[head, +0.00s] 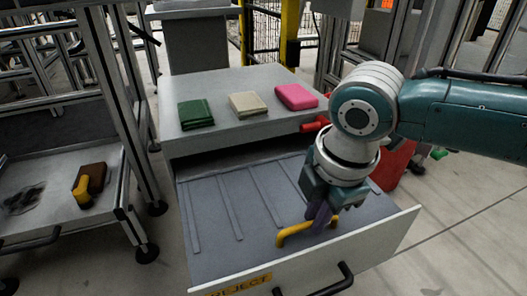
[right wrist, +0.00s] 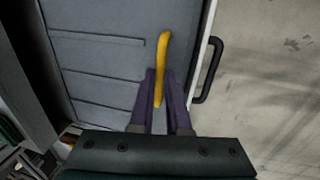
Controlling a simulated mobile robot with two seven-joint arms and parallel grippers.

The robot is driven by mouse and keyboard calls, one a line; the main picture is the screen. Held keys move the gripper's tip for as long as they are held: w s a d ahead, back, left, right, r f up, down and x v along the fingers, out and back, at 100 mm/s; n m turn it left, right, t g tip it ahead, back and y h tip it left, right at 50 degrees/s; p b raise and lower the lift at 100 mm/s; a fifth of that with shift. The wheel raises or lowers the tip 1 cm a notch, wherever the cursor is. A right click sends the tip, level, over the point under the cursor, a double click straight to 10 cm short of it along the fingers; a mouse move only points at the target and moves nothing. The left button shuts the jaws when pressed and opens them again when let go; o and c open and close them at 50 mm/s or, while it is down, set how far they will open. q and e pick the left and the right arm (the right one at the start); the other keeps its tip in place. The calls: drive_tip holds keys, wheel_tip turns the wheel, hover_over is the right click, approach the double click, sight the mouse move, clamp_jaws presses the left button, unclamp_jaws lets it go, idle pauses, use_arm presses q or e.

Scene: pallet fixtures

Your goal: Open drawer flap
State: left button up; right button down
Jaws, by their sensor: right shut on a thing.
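The drawer (head: 225,215) is pulled out from under a grey cabinet, and its flap (head: 390,240) at the front carries a reject label and a black handle (head: 318,284). A yellow handle (head: 296,232) stands over the ribbed grey surface inside the drawer; it also shows in the right wrist view (right wrist: 162,60). My right gripper (head: 318,214) reaches down from the right, its purple fingers (right wrist: 162,100) closed around the yellow handle near one end. The fingers hide part of the handle. My left gripper is not in view.
On the cabinet top (head: 225,90) lie a green pad (head: 195,113), a beige pad (head: 247,103) and a pink pad (head: 296,96). A red object (head: 392,165) stands right of the drawer. A framed table (head: 60,205) is at left. Floor at lower right is clear.

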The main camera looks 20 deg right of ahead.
drive_tip(key=shift+w+r+p, duration=0.15)
drive_tip(key=shift+r+p, duration=0.4)
drive_tip(key=shift+p, duration=0.1)
drive_tip(key=w+r+p, duration=0.6)
drive_tip(key=w+r, duration=0.1)
drive_tip(key=r, duration=0.3)
drive_tip(key=shift+w+a+r, duration=0.15)
drive_tip(key=shift+r, duration=0.05)
drive_tip(key=c, duration=0.9)
unclamp_jaws()
